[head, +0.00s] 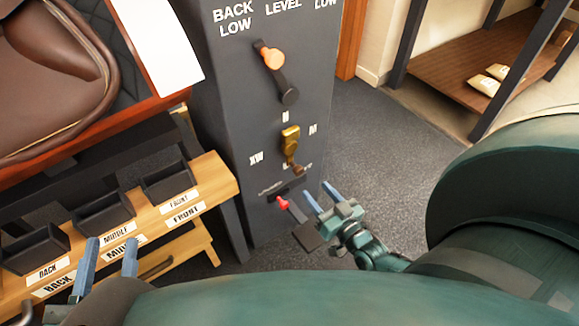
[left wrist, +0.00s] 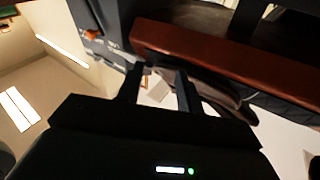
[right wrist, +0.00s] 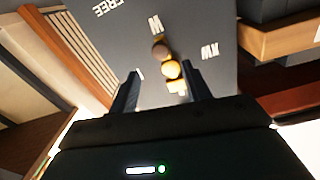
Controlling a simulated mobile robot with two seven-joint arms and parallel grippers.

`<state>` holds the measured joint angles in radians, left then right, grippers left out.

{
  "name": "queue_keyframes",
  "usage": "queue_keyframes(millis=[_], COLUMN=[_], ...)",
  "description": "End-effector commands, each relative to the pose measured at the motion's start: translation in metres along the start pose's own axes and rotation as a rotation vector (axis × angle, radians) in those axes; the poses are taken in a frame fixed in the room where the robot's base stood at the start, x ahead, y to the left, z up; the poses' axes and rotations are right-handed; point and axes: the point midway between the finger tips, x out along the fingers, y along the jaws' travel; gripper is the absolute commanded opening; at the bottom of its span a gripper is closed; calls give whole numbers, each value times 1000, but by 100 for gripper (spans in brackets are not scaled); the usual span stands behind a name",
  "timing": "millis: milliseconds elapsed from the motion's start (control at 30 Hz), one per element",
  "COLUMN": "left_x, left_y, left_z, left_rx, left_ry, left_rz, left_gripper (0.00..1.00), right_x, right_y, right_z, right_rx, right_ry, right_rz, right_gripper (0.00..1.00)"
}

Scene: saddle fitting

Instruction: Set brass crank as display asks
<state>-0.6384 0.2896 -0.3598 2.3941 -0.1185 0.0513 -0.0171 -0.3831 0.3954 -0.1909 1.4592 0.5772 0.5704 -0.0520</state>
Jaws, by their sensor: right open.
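The brass crank (head: 290,141) is on the front of the dark grey post (head: 225,130), with its brown knob (head: 298,170) hanging at the lower end. Letters N above, M right and XW left surround it; the mark below is partly covered. In the right wrist view the crank (right wrist: 171,70) appears between the fingertips, its knob toward a W. My right gripper (head: 319,193) is open and empty, below and right of the crank, apart from it. My left gripper (head: 111,242) is open and empty by the wooden bench. I see no readable display.
An orange-knobbed lever (head: 272,58) sits above the crank and a small red-tipped lever (head: 282,202) below. A wooden bench (head: 215,180) with dark bins labelled BACK, MIDDLE and FRONT stands left. A brown saddle (head: 50,75) is upper left. Floor right of the post is clear.

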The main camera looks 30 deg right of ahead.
Motion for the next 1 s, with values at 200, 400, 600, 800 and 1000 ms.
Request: queue_keyframes(millis=[200, 400, 600, 800, 1000], left_x=[1, 2, 4, 5, 4], left_y=[2, 4, 4, 4, 4], left_z=[4, 4, 3, 0, -4], left_rx=[-34, -69, -79, -83, -83], left_ry=[21, 40, 56, 66, 72], left_rz=[6, 14, 18, 19, 22], left_gripper=[36, 36, 36, 36, 36], right_x=[48, 86, 108, 114, 114], right_y=[0, -1, -1, -1, -1], right_z=[2, 2, 2, 0, 0], right_rx=[1, 0, 0, 0, 0], right_ry=[4, 2, -2, -2, -2], right_rz=[-1, -2, -2, -2, -1], right_gripper=[48, 48, 48, 48, 46])
